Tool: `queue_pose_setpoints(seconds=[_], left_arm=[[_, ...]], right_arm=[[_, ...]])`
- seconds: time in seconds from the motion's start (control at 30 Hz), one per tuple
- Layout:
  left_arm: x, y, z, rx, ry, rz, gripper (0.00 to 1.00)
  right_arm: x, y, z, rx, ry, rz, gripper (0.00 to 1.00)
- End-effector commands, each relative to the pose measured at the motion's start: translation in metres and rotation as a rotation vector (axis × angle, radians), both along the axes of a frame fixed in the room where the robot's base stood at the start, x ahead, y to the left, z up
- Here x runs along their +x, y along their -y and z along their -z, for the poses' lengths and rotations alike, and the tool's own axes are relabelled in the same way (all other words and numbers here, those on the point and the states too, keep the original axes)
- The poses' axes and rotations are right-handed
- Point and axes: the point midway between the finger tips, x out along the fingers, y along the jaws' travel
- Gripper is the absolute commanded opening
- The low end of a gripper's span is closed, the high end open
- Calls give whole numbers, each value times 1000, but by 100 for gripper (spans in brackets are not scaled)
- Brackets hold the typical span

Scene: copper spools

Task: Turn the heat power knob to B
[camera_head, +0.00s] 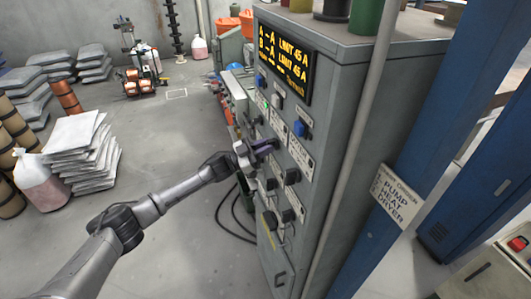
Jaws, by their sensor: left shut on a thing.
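A grey control cabinet (336,130) stands at the centre right, its front panel seen at a steep angle. My left arm reaches in from the lower left. My left gripper (262,147) is at the middle of the panel, shut on a dark knob (270,144) that it partly hides. The small labels beside the knobs are too small to read, so I cannot tell the knob's setting. A black display (285,60) with yellow text above shows rows A and B, each with "LIMIT 45 A". My right gripper is not in view.
More dark knobs (291,176) sit below, and a blue knob (300,128) sits to the right. A power order sign (397,197) reads pump, heat, dryer. Black cables (232,222) lie on the floor by the cabinet.

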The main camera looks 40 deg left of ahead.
Motion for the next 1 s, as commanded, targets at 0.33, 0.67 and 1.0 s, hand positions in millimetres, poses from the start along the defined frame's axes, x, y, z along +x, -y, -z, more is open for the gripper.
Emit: queue_pose_setpoints(seconds=[0.33,0.67,1.0], left_arm=[[0,-1,2,242,144,0,0],[0,0,0,388,230,0,0],[0,0,0,439,259,0,0]], right_arm=[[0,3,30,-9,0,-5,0],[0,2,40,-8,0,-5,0],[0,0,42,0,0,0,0]])
